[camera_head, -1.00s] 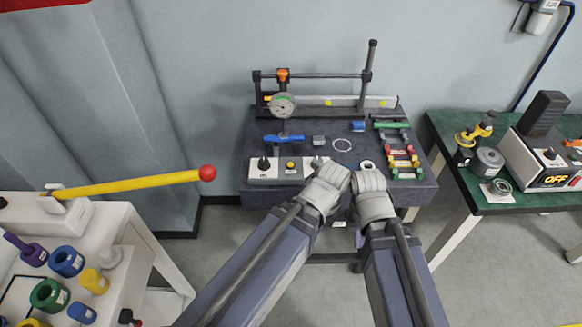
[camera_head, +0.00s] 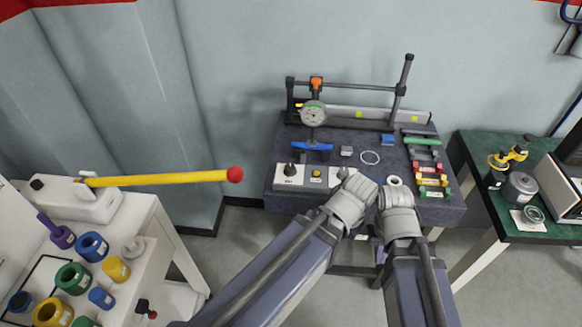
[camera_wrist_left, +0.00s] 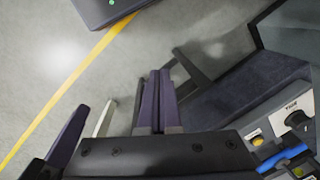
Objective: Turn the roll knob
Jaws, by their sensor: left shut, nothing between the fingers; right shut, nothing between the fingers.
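A white control panel (camera_head: 303,178) sits at the front left of the dark test table. It carries a black knob (camera_head: 290,170) and a yellow button (camera_head: 316,173). A small part at its right end is largely covered by my left wrist, so I cannot tell which knob is the roll knob. The left wrist view shows a black knob (camera_wrist_left: 297,120) at the right edge, its label not clearly readable. My left gripper (camera_wrist_left: 155,90) is shut and empty, apart from that knob. My right gripper (camera_head: 396,192) is at the table's front edge, shut and empty, its fingertips mostly hidden.
On the test table (camera_head: 290,203) stand a dial gauge (camera_head: 314,113), a blue part (camera_head: 312,146) and several coloured clamps (camera_head: 431,180). A yellow lever (camera_head: 160,179) reaches from the white table at left. A green table (camera_head: 480,160) stands at right.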

